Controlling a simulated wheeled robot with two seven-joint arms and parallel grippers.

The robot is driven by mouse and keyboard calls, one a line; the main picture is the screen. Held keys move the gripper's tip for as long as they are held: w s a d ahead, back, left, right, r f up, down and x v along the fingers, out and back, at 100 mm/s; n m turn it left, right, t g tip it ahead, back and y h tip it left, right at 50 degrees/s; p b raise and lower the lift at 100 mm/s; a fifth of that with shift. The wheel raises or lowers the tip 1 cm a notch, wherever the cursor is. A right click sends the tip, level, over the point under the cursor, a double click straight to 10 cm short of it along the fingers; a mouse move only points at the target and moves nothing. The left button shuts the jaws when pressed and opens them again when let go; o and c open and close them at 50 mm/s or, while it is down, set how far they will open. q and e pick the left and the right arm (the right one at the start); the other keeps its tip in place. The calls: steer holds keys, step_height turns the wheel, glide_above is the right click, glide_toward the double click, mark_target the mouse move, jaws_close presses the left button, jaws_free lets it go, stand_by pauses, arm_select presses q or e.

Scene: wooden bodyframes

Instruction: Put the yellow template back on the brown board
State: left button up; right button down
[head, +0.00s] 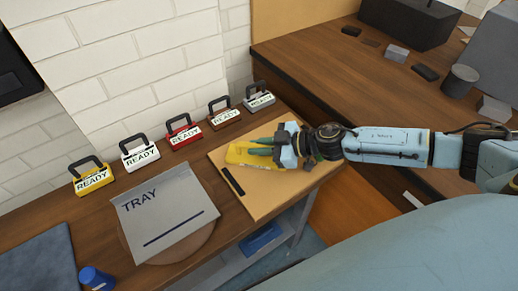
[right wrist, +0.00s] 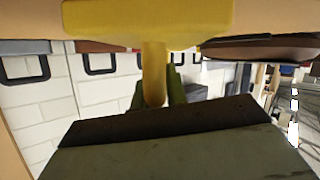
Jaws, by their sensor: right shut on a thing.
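The yellow template (head: 240,153) is at the left part of the light brown board (head: 285,182), on the wooden bench. It also shows in the right wrist view (right wrist: 150,18), with its upright handle (right wrist: 153,75). My right gripper (head: 266,147) is shut on the template, with its green fingers around the handle in the wrist view. The fingers hide part of the template in the head view. I cannot tell whether the template touches the board or hangs just above it. My left gripper is not in view.
A grey TRAY sheet (head: 178,218) lies left of the board, and a black strip (head: 232,181) lies on the board. Several READY tags (head: 140,156) stand along the wall. A blue cup (head: 96,279) is at the front left.

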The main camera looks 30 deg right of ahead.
steer(key=shift+r, duration=0.15)
steer(key=shift+f, duration=0.2)
steer(key=c, duration=1.4)
jaws_free()
steer(key=shift+s+d+r, duration=0.1)
steer(key=shift+d+r, duration=0.05)
steer(key=v, duration=1)
steer(key=shift+v, duration=0.8)
steer(key=shift+r, duration=0.15)
